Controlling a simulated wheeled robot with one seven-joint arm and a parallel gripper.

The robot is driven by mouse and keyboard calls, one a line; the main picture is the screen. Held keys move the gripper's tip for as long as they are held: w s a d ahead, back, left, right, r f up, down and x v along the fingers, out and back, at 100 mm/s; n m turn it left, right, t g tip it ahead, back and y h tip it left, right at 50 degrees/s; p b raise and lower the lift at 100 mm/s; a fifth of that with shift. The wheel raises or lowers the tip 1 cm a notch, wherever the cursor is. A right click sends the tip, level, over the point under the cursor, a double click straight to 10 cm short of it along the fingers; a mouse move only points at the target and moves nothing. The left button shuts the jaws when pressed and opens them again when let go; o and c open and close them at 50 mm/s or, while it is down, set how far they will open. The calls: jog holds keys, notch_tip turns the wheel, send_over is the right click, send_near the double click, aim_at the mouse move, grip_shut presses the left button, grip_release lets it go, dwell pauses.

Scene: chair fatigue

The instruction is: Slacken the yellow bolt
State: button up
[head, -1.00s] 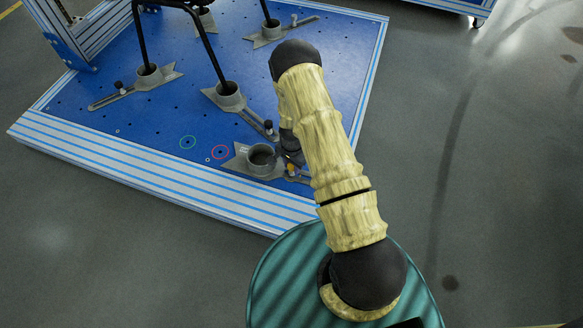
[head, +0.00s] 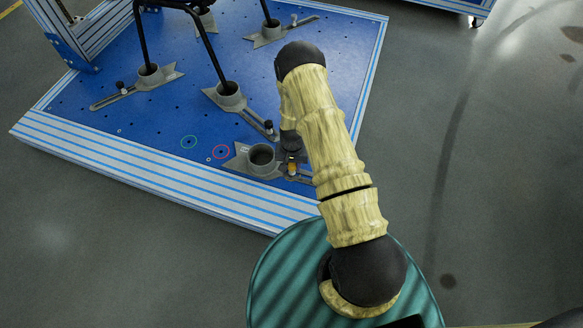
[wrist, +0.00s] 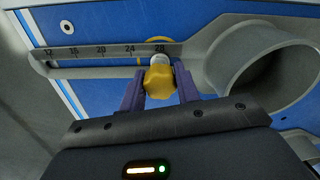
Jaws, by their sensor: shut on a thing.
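The yellow bolt (wrist: 158,82) has a lobed knob and stands in the slot of a grey clamp (wrist: 100,62), near the 28 mark of its scale in the wrist view. My gripper (wrist: 159,88) has its two purple fingers on either side of the knob and is shut on it. In the head view the yellow bolt (head: 293,168) shows as a small yellow patch beside the clamp's round cup (head: 261,155). My gripper (head: 292,162) reaches down to it, partly hidden by my arm. The cup looks empty.
The clamp lies on a blue plate (head: 160,120) with holes and a striped front edge. Several similar clamps hold black chair legs (head: 207,50) farther back.

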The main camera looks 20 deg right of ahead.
jog(key=shift+n, duration=0.8)
jog(key=n+p, duration=0.1)
jog(key=n, duration=0.3)
jog(key=o, duration=1)
jog(key=m, duration=0.3)
jog(key=shift+r+p, duration=0.1)
jog(key=shift+p, duration=0.3)
jog(key=shift+m, duration=0.6)
